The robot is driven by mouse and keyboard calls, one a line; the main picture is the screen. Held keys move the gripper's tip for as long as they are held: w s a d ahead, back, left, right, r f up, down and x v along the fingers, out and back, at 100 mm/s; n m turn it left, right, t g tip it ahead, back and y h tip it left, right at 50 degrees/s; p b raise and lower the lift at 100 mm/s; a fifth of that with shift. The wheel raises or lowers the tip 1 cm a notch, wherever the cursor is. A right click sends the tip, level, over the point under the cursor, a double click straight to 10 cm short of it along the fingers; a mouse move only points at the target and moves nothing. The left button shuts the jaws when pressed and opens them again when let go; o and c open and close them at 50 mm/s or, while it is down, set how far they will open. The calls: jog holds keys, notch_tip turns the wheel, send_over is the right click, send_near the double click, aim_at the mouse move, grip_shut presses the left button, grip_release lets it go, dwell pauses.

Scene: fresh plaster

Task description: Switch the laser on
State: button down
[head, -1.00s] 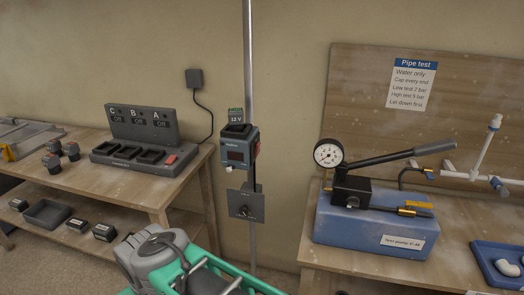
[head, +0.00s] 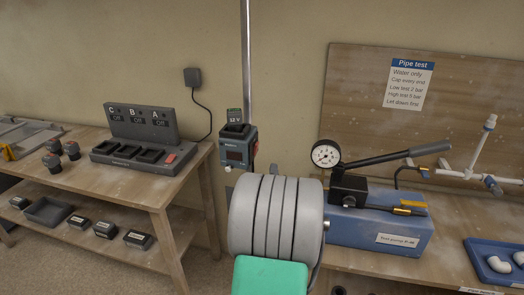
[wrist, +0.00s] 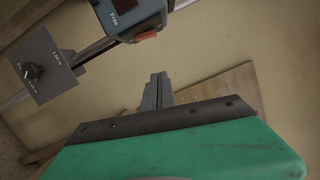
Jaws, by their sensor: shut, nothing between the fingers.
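The laser (head: 238,150) is a blue-grey box clamped on the upright metal pole (head: 247,60), with a small dark window on its front and a "12 V" tag above it. In the wrist view the laser (wrist: 128,14) is at the top, upturned by the camera's tilt, with the word "Free" beside a red switch part (wrist: 145,35). I cannot tell the switch's position. My gripper (wrist: 159,76) is shut and empty, its tips below the laser in that picture and apart from it.
A plate with a black knob (wrist: 32,71) sits on the pole near the laser. Left is a bench with a charger (head: 135,155) and several battery packs (head: 72,150). Right is a bench with a blue test pump (head: 375,228) and a pipe board (head: 350,90).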

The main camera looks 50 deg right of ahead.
jog(key=shift+w, duration=0.1)
jog(key=w+d+r+p, duration=0.1)
jog(key=w+d+p, duration=0.3)
jog(key=w, duration=0.5)
jog(key=shift+w+d+r, duration=0.2)
jog(key=shift+w+d, duration=0.05)
jog(key=shift+d, duration=0.95)
jog(key=shift+f, duration=0.1)
jog(key=s+a+r+n+b, duration=0.1)
jog(key=s+a+b, duration=0.3)
jog(key=s, duration=0.5)
jog(key=a, duration=0.2)
jog(key=shift+a+r+b, duration=0.35)
jog(key=shift+a, duration=0.05)
